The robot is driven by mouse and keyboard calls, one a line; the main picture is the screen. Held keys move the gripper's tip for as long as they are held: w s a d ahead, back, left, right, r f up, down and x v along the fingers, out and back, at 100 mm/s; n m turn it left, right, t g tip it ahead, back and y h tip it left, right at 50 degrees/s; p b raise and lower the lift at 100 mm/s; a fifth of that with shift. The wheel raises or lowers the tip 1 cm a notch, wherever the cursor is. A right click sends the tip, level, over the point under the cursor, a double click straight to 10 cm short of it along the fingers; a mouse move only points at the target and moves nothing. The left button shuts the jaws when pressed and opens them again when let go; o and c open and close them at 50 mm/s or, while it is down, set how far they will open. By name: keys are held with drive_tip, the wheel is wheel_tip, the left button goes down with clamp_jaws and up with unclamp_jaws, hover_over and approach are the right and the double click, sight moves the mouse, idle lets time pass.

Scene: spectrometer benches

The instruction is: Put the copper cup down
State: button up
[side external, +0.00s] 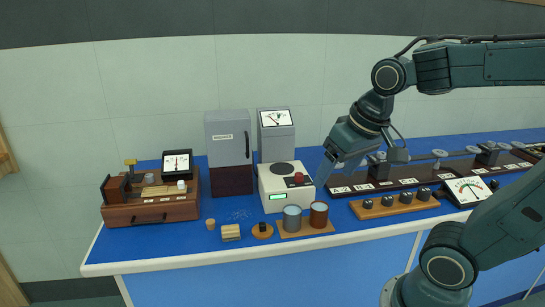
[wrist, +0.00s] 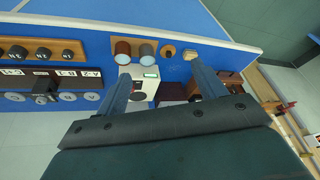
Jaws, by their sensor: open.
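The copper cup (side external: 318,214) stands upright on a small wooden board (side external: 291,232) near the front edge of the blue bench, to the right of a grey cup (side external: 292,218). In the wrist view the copper cup (wrist: 122,50) is at the upper left of centre, beside the grey cup (wrist: 146,51). My gripper (side external: 345,165) is open and empty. It is above the bench, up and to the right of the cups, and apart from them. In the wrist view its fingers (wrist: 160,72) are spread with nothing held between them.
A white instrument (side external: 286,187) with a green display stands behind the cups. A wooden block with black-knobbed weights (side external: 394,206) and a dial meter (side external: 468,190) are to the right. A cork (side external: 210,224), a wooden block (side external: 230,232) and a round wooden piece (side external: 262,231) lie to the left.

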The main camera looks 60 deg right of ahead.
drive_tip(key=shift+s+a+r+n+t+y, duration=0.1)
drive_tip(key=shift+s+a+n+t, duration=0.15)
drive_tip(key=shift+s+a+n, duration=0.35)
drive_tip(key=shift+s+a+r+n+t+y, duration=0.1)
drive_tip(key=shift+s+a+n+t, duration=0.2)
drive_tip(key=shift+s+n, duration=0.5)
drive_tip(key=shift+s+a+r+n+t+y, duration=0.15)
drive_tip(key=shift+s+a+n, duration=0.4)
drive_tip(key=shift+s, duration=0.35)
drive_tip(key=shift+o, duration=0.2)
drive_tip(key=o, duration=0.6)
drive_tip(key=shift+w, duration=0.15)
drive_tip(key=w+r+n+g, duration=0.25)
drive_tip(key=w+n, duration=0.25)
drive_tip(key=w, duration=1.1)
drive_tip(key=w+f+n+g, duration=0.1)
drive_tip(key=w+f, duration=0.2)
drive_tip(key=w, duration=0.2)
drive_tip(key=w+f+n+g, duration=0.1)
drive_tip(key=w+f, duration=0.2)
drive_tip(key=w, duration=0.2)
drive_tip(key=w+f+n+g, duration=0.1)
drive_tip(key=w+f+n, duration=0.1)
drive_tip(key=w+f, duration=0.2)
drive_tip(key=shift+w+a+f, duration=0.1)
drive_tip(key=shift+w, duration=0.55)
drive_tip(key=shift+f, duration=0.1)
drive_tip(key=shift+f, duration=4.9)
